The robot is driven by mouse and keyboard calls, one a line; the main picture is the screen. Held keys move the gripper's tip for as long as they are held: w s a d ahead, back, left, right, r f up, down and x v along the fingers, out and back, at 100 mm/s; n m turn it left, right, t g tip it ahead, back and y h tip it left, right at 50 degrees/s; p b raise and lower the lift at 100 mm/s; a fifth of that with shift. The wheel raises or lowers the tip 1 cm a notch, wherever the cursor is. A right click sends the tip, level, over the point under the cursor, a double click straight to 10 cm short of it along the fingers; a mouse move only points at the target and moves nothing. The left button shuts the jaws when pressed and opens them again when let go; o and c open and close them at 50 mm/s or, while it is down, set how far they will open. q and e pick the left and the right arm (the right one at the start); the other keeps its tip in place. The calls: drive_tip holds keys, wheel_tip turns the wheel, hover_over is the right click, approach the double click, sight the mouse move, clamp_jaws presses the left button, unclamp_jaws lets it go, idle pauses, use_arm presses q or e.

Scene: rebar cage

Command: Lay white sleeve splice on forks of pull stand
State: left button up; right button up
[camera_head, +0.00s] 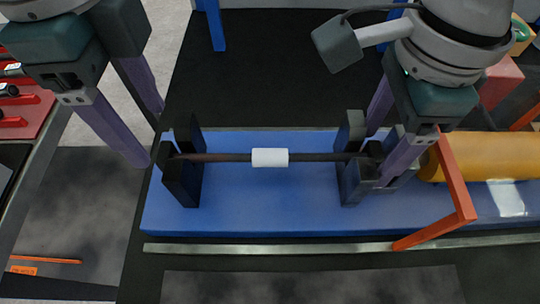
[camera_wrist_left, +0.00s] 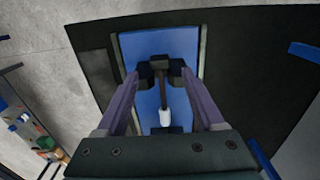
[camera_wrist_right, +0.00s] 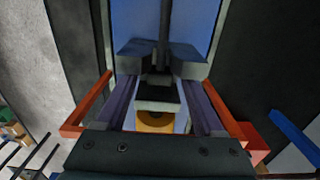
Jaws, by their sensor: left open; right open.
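The white sleeve (camera_head: 270,157) sits around the middle of a dark bar (camera_head: 225,157). The bar lies across the left fork (camera_head: 183,190) and the right fork (camera_head: 350,185) of the blue pull stand (camera_head: 270,205). The sleeve also shows in the left wrist view (camera_wrist_left: 165,118). My left gripper (camera_head: 150,140) is open, its fingers near the left fork and the bar's left end, holding nothing. My right gripper (camera_head: 375,160) is open at the right fork, its fingers on either side of the bar's right end. Whether they touch the stand is hidden.
A yellow cylinder (camera_head: 490,158) lies on the stand's right part, behind an orange bracket (camera_head: 455,190). A metal rail (camera_head: 280,248) runs along the stand's front edge. A red tray (camera_head: 25,110) with tools is at the left. The dark floor behind is clear.

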drive_tip(key=shift+r, duration=0.15)
use_arm(q)
wheel_tip(320, 180, up, 6)
use_arm(e)
wheel_tip(320, 180, up, 12)
idle(0.4)
use_arm(q)
drive_tip(key=shift+r, duration=0.15)
